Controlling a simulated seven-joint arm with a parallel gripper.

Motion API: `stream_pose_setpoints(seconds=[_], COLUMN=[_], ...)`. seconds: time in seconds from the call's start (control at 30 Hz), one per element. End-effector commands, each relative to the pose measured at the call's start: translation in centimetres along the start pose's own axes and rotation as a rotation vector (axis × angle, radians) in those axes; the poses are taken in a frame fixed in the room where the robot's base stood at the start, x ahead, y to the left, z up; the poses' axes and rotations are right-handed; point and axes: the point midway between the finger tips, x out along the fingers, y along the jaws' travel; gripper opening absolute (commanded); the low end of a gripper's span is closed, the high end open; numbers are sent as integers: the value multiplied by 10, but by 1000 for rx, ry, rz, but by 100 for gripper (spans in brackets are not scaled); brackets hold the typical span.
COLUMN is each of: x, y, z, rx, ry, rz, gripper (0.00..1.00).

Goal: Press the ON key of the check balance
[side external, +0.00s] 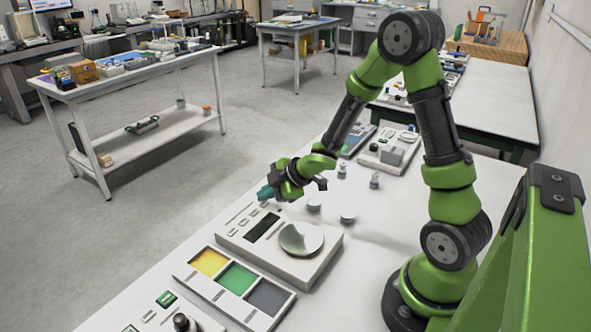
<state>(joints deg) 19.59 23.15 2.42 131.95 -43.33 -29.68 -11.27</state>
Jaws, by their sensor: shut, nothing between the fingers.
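A white balance (318,262) with a round pale pan (301,238) and a dark display (262,227) sits on the white table, and I take it for the check balance. A row of small keys (237,217) runs along its left side; their labels are too small to read, so I cannot tell which is ON. My gripper (266,193) is shut and empty, its teal fingertips over the far left end of the balance, near the keys. Whether the tips touch a key cannot be told from this angle.
A tray with yellow, green and grey panels (236,278) lies in front of the balance. Small weights (347,217) and bottles (374,181) stand behind it. Another grey device (390,150) is farther back. The table is clear to the right of the balance.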

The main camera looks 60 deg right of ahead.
Motion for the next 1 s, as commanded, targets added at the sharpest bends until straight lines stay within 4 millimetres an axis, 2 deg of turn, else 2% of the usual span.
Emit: stream_pose_setpoints(seconds=[0.73, 1.0], x=[4, -1], y=[-3, 1], z=[3, 0], rx=[0, 1], ry=[0, 0], rz=[-1, 1], gripper=[0, 0])
